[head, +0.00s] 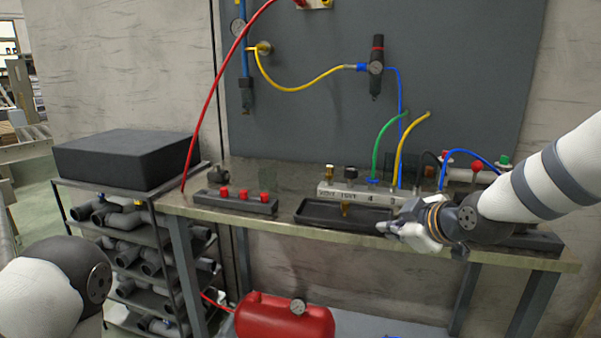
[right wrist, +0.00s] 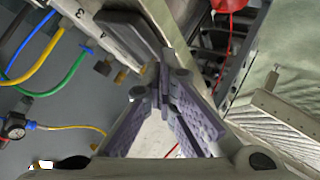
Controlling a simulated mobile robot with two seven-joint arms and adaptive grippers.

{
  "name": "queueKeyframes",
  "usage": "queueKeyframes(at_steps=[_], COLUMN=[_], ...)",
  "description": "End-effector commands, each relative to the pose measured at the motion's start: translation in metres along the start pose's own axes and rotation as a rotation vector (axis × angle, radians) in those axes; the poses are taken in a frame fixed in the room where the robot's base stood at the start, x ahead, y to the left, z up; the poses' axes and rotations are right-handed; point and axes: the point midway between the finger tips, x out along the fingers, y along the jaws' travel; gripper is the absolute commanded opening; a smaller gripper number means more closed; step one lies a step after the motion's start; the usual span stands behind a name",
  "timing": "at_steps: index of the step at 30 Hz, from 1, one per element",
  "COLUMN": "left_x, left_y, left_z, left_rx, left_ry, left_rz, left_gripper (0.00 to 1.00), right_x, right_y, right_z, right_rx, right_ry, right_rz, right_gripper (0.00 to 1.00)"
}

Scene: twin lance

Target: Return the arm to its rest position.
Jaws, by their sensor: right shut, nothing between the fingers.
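My right arm reaches in from the right over the workbench (head: 285,220). Its gripper (head: 384,227) is shut and empty, just right of the black tray (head: 315,221) near the bench's front edge. In the right wrist view the purple-grey fingers of the gripper (right wrist: 168,82) show close up with nothing between them. A brass fitting (head: 346,209) shows at the tray. Part of my left arm shows at the lower left of the head view; its gripper is out of view.
A pale labelled manifold (head: 345,195) with green, yellow and blue hoses stands behind the tray. A block with red knobs (head: 235,200) sits left. A red tank (head: 283,318) is below the bench. A rack with a black box (head: 125,158) stands left.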

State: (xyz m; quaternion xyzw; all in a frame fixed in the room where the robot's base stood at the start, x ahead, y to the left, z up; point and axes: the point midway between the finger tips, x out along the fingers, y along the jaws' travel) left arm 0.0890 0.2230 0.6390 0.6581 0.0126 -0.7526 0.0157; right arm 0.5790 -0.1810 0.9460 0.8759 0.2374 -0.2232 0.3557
Motion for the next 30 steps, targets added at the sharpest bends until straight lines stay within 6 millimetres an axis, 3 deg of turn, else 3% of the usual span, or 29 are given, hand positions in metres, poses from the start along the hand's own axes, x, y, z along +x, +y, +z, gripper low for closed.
queueKeyframes(at_steps=[1,4,8,12,15,18,21,24,30], left_x=[-0.001,-0.001,-0.001,-0.001,-0.001,-0.001,-0.001,-0.001,-0.001], left_y=[0.000,0.000,0.000,0.000,0.000,0.000,0.000,0.000,0.000], left_z=[0.000,0.000,0.000,0.000,0.000,0.000,0.000,0.000,0.000], left_rx=[0.000,0.000,0.000,0.000,0.000,0.000,0.000,0.000,0.000], left_ry=[0.001,0.000,0.001,0.002,0.001,0.002,0.002,0.002,0.002], left_rz=[0.000,0.000,0.000,0.000,0.000,0.000,0.000,0.000,0.000], left_gripper=[0.35,0.35,0.35,0.35,0.35,0.35,0.35,0.35,0.35], right_x=[0.008,0.011,-0.014,-0.077,-0.134,-0.184,-0.215,-0.226,-0.226], right_y=[-0.040,-0.117,-0.215,-0.311,-0.362,-0.394,-0.409,-0.413,-0.413], right_z=[0.032,0.096,0.178,0.256,0.297,0.322,0.335,0.338,0.338], right_rx=[0.076,0.247,0.469,0.687,0.810,0.889,0.929,0.944,0.944], right_ry=[-0.058,-0.190,-0.399,-0.667,-0.859,-1.011,-1.099,-1.129,-1.129], right_rz=[-0.060,-0.157,-0.249,-0.294,-0.287,-0.263,-0.238,-0.226,-0.226], right_gripper=[0.00,0.00,0.00,0.00,0.00,0.00,0.00,0.00,0.00])
